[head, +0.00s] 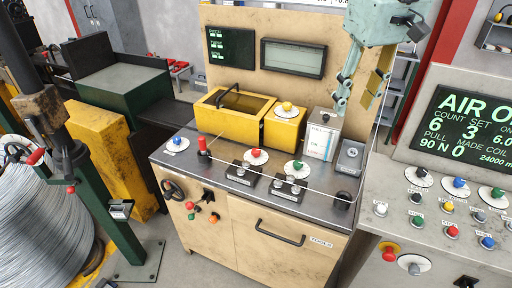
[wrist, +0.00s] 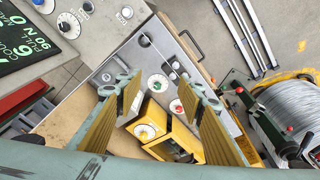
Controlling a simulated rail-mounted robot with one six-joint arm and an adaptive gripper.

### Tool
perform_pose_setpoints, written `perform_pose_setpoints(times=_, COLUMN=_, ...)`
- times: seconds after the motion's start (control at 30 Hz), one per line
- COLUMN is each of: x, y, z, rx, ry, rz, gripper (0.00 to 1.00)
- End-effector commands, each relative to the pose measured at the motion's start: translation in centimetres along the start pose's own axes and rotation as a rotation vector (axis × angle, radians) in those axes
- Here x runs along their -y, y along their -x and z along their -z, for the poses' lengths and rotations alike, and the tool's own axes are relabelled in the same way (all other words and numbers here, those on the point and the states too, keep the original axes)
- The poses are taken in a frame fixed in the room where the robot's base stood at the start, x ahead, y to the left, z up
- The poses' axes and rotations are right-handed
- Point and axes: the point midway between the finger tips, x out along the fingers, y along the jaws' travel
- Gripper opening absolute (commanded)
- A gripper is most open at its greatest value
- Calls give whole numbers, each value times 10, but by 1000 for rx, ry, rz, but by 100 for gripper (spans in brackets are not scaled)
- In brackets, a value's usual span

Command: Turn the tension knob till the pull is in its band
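No knob label is readable as tension. The bench has dial knobs: blue (head: 178,141), red (head: 256,155), green (head: 297,166), and yellow (head: 287,106) on a yellow box. In the wrist view the green (wrist: 158,83), red (wrist: 177,106) and yellow (wrist: 145,132) knobs show between and below the fingers. An upright gauge (head: 321,142) with a marked scale stands behind the green knob; its reading is too small to tell. The screen (head: 462,125) reads PULL 90 N. My gripper (head: 357,102) is open and empty above the bench's right rear; its fingers are apart in the wrist view (wrist: 160,95).
A control console (head: 405,190) with several knobs stands at the right. A wire runs across the bench front past two small roller blocks. A red-topped lever (head: 203,146) and an open yellow box (head: 235,107) are at the left. A wire coil (head: 45,205) stands far left.

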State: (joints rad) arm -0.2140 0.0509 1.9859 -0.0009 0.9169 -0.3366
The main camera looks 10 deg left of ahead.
Motion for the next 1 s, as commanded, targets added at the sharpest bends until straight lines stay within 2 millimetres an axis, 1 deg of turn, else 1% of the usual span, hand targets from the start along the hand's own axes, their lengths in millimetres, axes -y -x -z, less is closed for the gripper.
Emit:
perform_pose_setpoints(times=0.03, x=0, y=-4, z=10, rx=5, ry=13, rz=3, gripper=36)
perform_pose_setpoints(times=0.1, x=1, y=-8, z=22, rx=9, ry=34, rz=6, gripper=36)
perform_pose_setpoints(times=0.47, x=8, y=-40, z=84, rx=33, ry=134, rz=23, gripper=36)
perform_pose_setpoints(times=0.77, x=18, y=-71, z=132, rx=52, ry=217, rz=37, gripper=36)
perform_pose_setpoints(times=1.0, x=30, y=-101, z=169, rx=67, ry=284, rz=49, gripper=36)
